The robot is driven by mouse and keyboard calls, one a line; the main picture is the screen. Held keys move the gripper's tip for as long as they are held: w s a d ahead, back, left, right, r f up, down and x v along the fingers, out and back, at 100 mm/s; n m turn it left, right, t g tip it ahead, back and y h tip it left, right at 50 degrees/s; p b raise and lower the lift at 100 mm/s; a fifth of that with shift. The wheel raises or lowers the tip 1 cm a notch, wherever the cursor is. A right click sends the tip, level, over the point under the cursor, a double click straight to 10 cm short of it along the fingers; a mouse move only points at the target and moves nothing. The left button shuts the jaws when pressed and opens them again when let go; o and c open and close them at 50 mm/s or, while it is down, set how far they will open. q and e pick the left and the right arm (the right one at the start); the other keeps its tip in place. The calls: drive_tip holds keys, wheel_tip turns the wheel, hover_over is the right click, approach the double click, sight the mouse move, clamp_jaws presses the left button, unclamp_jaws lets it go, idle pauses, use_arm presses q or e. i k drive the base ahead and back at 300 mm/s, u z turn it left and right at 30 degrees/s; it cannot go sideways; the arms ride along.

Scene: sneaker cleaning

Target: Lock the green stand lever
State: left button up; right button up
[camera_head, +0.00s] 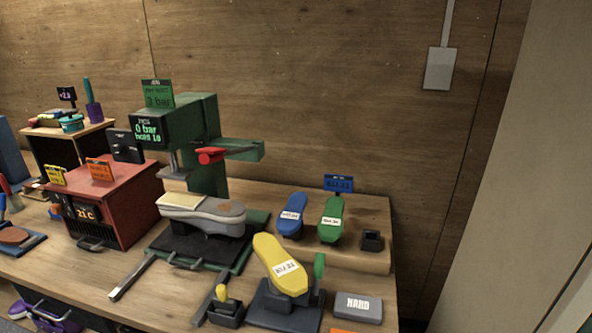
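The green lever (319,267) stands roughly upright at the right side of a dark blue-grey stand (285,312) on the front right of the bench. A yellow shoe last (279,264) with a white label sits tilted on this stand, left of the lever. The picture does not clearly show whether the lever is locked. The lower part of the lever meets the stand, but the joint is too small to make out. Neither of my grippers is in view, and nothing touches the lever.
A grey block marked HARD (358,307) lies right of the stand, and a dark holder with a yellow knob (222,293) stands left. Behind are blue (291,214) and green (331,218) lasts. A green press (203,120) rises over a grey sole (222,210). A red heater box (118,195) stands left.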

sight(319, 261)
drive_tip(key=u, duration=1.4)
drive_tip(key=k, duration=1.3)
drive_tip(key=z, duration=1.85)
drive_tip(key=i, duration=0.5)
